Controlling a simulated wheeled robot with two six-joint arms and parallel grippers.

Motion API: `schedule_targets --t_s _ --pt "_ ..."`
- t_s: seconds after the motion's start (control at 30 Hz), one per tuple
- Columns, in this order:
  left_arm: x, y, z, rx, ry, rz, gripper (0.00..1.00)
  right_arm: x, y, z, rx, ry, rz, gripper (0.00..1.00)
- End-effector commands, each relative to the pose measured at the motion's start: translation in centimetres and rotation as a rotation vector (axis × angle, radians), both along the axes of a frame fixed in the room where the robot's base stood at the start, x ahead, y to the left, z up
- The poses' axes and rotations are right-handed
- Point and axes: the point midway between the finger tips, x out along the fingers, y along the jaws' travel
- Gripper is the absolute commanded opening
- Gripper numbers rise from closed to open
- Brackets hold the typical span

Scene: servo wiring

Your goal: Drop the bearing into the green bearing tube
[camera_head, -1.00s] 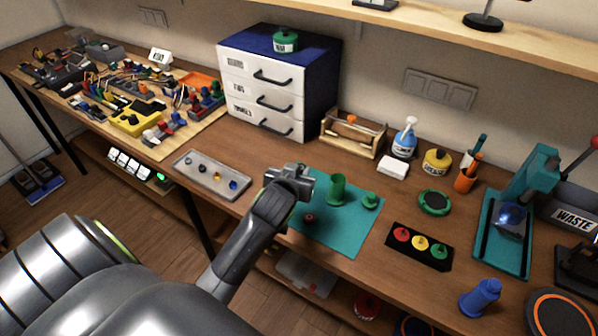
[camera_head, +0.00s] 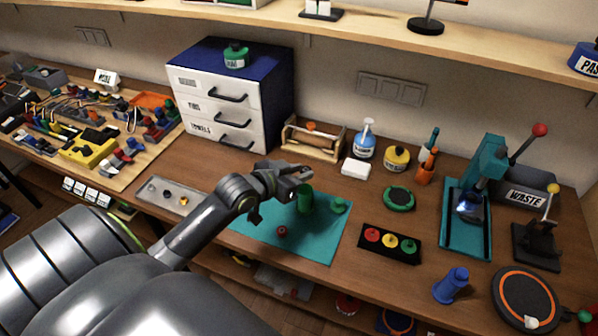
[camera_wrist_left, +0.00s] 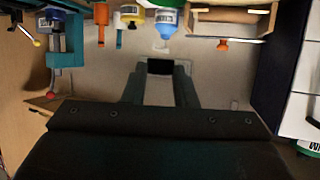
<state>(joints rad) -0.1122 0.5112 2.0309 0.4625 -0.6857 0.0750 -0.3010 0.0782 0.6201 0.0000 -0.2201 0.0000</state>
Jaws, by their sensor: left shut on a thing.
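The green bearing tube (camera_head: 304,201) stands upright on the teal mat (camera_head: 322,243), partly behind my left gripper in the head view. My left gripper (camera_head: 300,173) is just above the tube's top in the picture; the height gap is unclear. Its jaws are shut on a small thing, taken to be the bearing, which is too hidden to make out. In the left wrist view the two fingers (camera_wrist_left: 160,78) reach forward, with a dark patch between their tips. My right gripper is not in view.
A green knobbed part (camera_head: 338,206) stands close right of the tube, and a small red part (camera_head: 282,231) lies on the mat. A grey tray (camera_head: 150,199) is at left, partly behind my arm. A black holder (camera_head: 375,251) with coloured knobs is at right.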

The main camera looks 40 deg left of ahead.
Motion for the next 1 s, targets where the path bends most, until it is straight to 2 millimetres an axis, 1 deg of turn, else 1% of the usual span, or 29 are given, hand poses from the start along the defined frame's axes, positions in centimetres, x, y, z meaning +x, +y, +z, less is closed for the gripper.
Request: schedule_targets --t_s 0.27,0.3,0.47,0.7,0.83,1.0 --pt "0.0 0.0 0.2 -0.001 0.0 0.002 0.03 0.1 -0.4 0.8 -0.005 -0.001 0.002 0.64" --pt "0.0 0.0 -0.4 -0.001 0.0 0.001 0.03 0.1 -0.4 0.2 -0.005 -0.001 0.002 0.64" --pt "0.0 0.0 -1.7 -0.001 0.001 0.002 0.03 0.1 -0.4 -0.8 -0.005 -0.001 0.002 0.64" --pt "0.0 0.0 -4.1 0.0 0.0 0.002 0.03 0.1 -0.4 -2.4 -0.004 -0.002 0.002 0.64" --pt "0.0 0.0 -5.0 -0.001 0.001 0.003 0.03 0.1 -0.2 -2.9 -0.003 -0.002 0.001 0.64" --pt "0.0 0.0 -5.4 -0.001 0.0 0.001 0.03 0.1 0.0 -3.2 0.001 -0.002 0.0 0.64"
